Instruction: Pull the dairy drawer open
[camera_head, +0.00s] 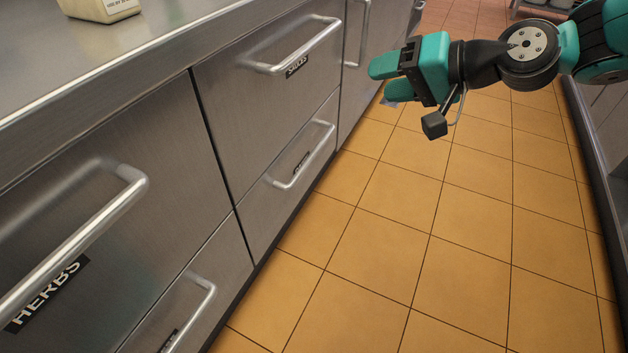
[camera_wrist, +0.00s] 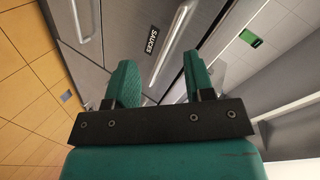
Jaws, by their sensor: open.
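No label that I can read says dairy, so I cannot tell which drawer is the dairy drawer. The sauces drawer (camera_head: 265,95) is a steel front with a bar handle (camera_head: 300,50) and a black label, and looks shut. Below it is a shut drawer (camera_head: 270,205) with a bar handle (camera_head: 308,155); its label is too small to read. My teal gripper (camera_head: 379,82) is open and empty, in the aisle right of the fronts. In the wrist view my gripper (camera_wrist: 158,60) has the sauces handle (camera_wrist: 172,45) beyond its spread fingers; contact is not visible.
A herbs drawer (camera_head: 150,190) with a large handle is at the near left, another drawer (camera_head: 205,270) below it. A steel worktop (camera_head: 130,45) runs above, bearing a pale container (camera_head: 102,8). The tiled floor (camera_head: 400,230) is clear. Another unit edges the right side.

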